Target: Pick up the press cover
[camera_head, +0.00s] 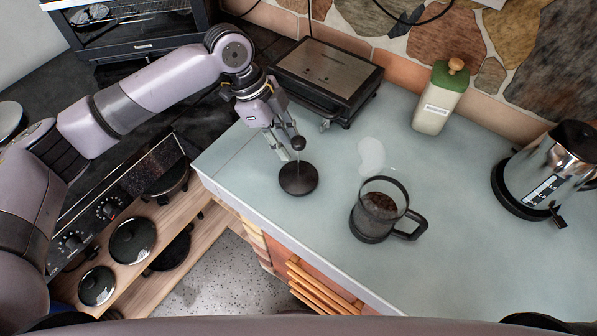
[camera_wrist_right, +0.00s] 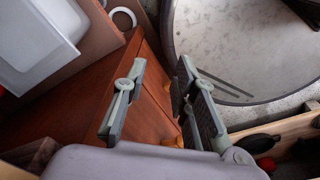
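The press cover (camera_head: 298,179) is a dark round lid with a thin upright rod and a dark ball knob. It sits on the pale counter left of the glass press (camera_head: 379,208), which has a dark handle and brown contents. My left gripper (camera_head: 290,145) is at the knob from the upper left, its fingers apart. Whether the fingers touch the knob I cannot tell. My right gripper (camera_wrist_right: 161,68) shows in the right wrist view, open and empty, away from the cover.
A contact grill (camera_head: 327,78) stands behind the left gripper. A green-topped bottle (camera_head: 440,97) stands at the back and a steel kettle (camera_head: 548,172) at the right. The counter (camera_head: 470,270) is clear at the front right. Pots (camera_head: 132,241) sit on a lower shelf at the left.

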